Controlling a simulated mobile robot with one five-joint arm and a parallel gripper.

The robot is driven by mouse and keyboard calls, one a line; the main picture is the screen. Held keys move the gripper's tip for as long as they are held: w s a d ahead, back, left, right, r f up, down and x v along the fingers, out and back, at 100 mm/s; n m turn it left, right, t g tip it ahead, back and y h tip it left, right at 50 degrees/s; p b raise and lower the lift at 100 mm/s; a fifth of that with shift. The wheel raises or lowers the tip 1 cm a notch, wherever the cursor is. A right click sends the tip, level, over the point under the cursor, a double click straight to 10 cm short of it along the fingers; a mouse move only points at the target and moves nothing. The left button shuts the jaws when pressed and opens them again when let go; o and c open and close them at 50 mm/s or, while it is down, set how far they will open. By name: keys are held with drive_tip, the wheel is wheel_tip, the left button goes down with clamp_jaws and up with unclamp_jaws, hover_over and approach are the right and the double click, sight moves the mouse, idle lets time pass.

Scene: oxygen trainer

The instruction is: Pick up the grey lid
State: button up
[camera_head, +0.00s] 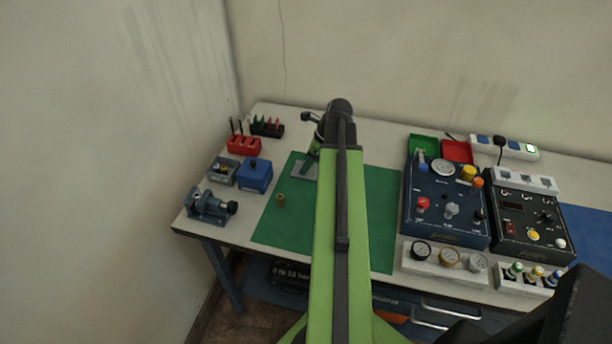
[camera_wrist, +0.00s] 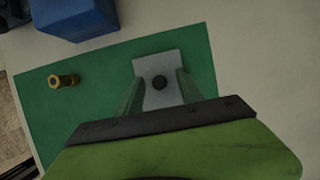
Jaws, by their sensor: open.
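The grey lid (camera_wrist: 158,68) lies flat on the green mat (camera_wrist: 62,115), a pale rectangular plate with a dark round knob in its middle. In the head view the lid (camera_head: 301,171) shows only in part beside my arm. My gripper (camera_wrist: 156,98) is open in the wrist view. Its two green fingers reach over the lid, one on each side of the knob, and nothing is between them but the knob's surroundings. I cannot tell how high the fingertips are above the lid. In the head view my gripper (camera_head: 311,156) is partly hidden by the arm.
A blue box (camera_head: 255,175), a vise (camera_head: 211,205) and a red tool holder (camera_head: 243,145) are at the left. Control boxes (camera_head: 445,205) and gauges (camera_head: 449,257) fill the right. The mat's left part is mostly clear.

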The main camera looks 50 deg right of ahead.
drive_tip(key=shift+r, duration=0.15)
clamp_jaws()
